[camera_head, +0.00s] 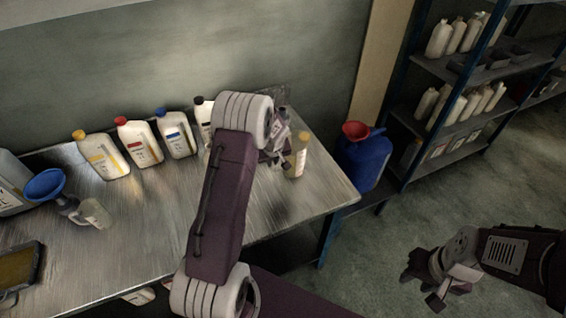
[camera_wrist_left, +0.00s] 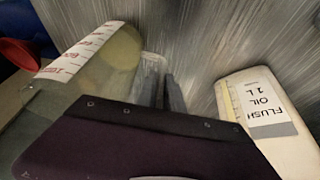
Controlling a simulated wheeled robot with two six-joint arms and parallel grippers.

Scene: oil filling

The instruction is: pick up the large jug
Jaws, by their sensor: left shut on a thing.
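The large jug (camera_head: 298,160) stands near the right end of the metal table. It is translucent with yellowish contents. In the left wrist view the jug (camera_wrist_left: 75,70) shows a white strip with red scale marks. My left gripper (camera_head: 284,146) is at the jug's left side, shut on it, apparently at the handle. In the left wrist view my left fingers (camera_wrist_left: 168,92) are close together beside the jug, and the exact grip is partly hidden. My right gripper (camera_head: 424,285) is away from the table over the floor, its fingers apart and empty.
Several white oil bottles (camera_head: 135,142) line the wall. A flush oil bottle (camera_wrist_left: 268,112) is close to my left gripper. A blue funnel (camera_head: 45,185) and a small grey jug (camera_head: 95,213) are at left. A blue can (camera_head: 366,162) with a red funnel (camera_head: 355,130) stands beyond the table's right edge.

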